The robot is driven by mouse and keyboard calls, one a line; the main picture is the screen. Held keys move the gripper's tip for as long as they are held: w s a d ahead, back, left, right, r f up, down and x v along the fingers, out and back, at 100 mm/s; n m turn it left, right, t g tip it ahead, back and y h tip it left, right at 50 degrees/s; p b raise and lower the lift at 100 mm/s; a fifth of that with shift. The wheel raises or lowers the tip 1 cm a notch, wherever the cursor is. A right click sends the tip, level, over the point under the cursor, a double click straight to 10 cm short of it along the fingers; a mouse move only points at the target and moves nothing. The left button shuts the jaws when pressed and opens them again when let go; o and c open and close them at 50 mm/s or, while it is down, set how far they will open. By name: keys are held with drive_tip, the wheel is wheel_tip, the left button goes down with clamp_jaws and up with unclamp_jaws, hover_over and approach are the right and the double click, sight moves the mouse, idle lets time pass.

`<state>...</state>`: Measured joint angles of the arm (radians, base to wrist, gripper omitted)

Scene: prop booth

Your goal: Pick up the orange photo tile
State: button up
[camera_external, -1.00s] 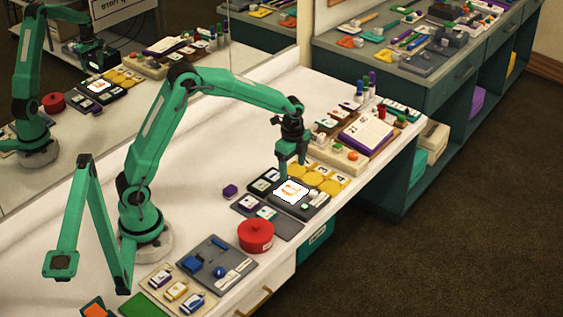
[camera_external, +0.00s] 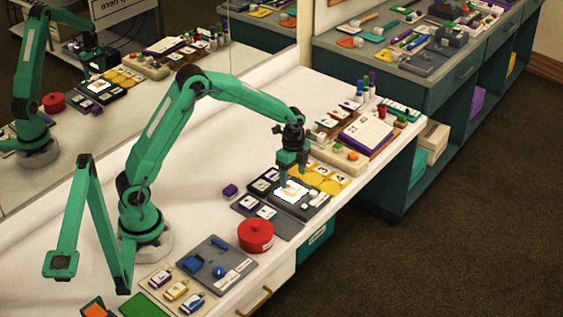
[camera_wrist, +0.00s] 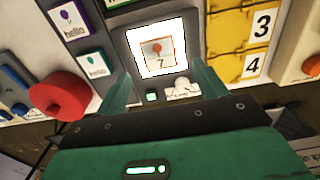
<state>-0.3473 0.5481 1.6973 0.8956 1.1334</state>
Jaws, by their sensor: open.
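The orange photo tile (camera_wrist: 157,53), with a balloon-like picture and a "7", lies on a bright white lit panel (camera_wrist: 136,38) in the wrist view. In the external view the tile (camera_external: 292,187) shows only as a faint orange patch on the glowing panel (camera_external: 282,196), partly behind a finger. My gripper (camera_external: 292,176) is open, pointing down just above the panel. In the wrist view my gripper (camera_wrist: 162,82) has its fingers spread to either side of the panel's near edge, with nothing between them. The exact height gap is hard to tell.
A red lidded pot (camera_external: 256,236) stands in front of the panel. Yellow number cards (camera_external: 330,186) lie just beyond it, and small picture cards (camera_external: 248,202) lie beside it.

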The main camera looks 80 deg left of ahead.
sight(292, 188)
drive_tip(key=shift+s+a+f, duration=0.1)
drive_tip(key=shift+f, duration=2.25)
drive_tip(key=shift+c, duration=0.4)
drive_tip(key=c, duration=1.1)
drive_tip(key=shift+o, duration=0.2)
drive_tip(key=shift+r, duration=0.15)
drive_tip(key=shift+r, duration=0.9)
wheel_tip(292, 188, up, 2)
drive_tip(key=shift+r, duration=0.25)
drive_tip(key=s+d+r, duration=0.2)
drive_tip(key=d+r, duration=0.4)
drive_tip(key=d, duration=0.5)
drive_tip(key=shift+d+r, duration=0.25)
